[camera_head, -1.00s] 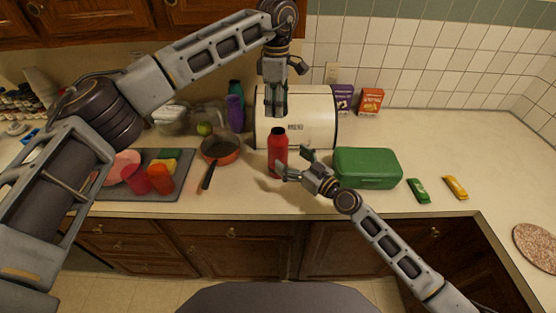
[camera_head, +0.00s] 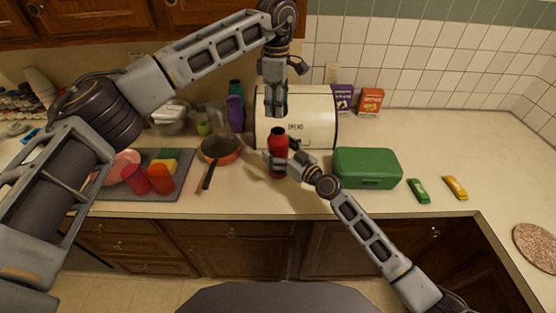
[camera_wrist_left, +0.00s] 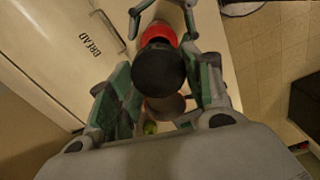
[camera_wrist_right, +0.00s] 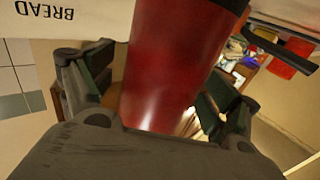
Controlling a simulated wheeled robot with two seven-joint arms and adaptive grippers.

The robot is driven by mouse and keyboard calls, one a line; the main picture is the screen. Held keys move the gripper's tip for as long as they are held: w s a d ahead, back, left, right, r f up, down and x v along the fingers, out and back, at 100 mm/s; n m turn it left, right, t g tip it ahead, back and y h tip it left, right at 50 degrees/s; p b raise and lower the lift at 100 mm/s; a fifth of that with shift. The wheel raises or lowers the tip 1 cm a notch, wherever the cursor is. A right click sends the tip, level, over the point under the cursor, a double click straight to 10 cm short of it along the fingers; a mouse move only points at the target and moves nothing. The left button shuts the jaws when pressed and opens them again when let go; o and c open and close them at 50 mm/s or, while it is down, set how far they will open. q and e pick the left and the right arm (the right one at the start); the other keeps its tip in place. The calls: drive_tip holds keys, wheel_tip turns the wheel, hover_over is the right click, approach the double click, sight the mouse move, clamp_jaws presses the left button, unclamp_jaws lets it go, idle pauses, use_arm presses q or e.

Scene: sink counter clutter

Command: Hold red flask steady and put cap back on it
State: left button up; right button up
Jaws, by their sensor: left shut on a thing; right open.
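The red flask (camera_head: 278,148) stands upright on the counter in front of the bread box, with a dark top end in the head view. My right gripper (camera_head: 277,160) is open, its fingers on either side of the flask body; the flask (camera_wrist_right: 178,65) fills the space between the fingers in the right wrist view. My left gripper (camera_head: 276,108) points down above the flask and is shut on the black cap (camera_wrist_left: 158,70). The cap lines up over the flask in the left wrist view and hides its mouth. The flask's red shoulder (camera_wrist_left: 158,33) shows past it.
The cream bread box (camera_head: 315,115) stands close behind the flask. A green box (camera_head: 367,167) is to the right, with a green (camera_head: 418,190) and a yellow item (camera_head: 455,187) beyond. An orange pan (camera_head: 220,150) and a grey mat (camera_head: 112,192) with cups lie left.

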drive_tip(key=c, duration=1.6)
use_arm(q)
hover_over(277, 131)
drive_tip(key=shift+w+f, duration=0.1)
drive_tip(key=shift+f, duration=2.35)
drive_tip(key=shift+f, duration=0.1)
drive_tip(key=shift+f, duration=0.8)
drive_tip(key=shift+f, duration=0.55)
use_arm(e)
clamp_jaws()
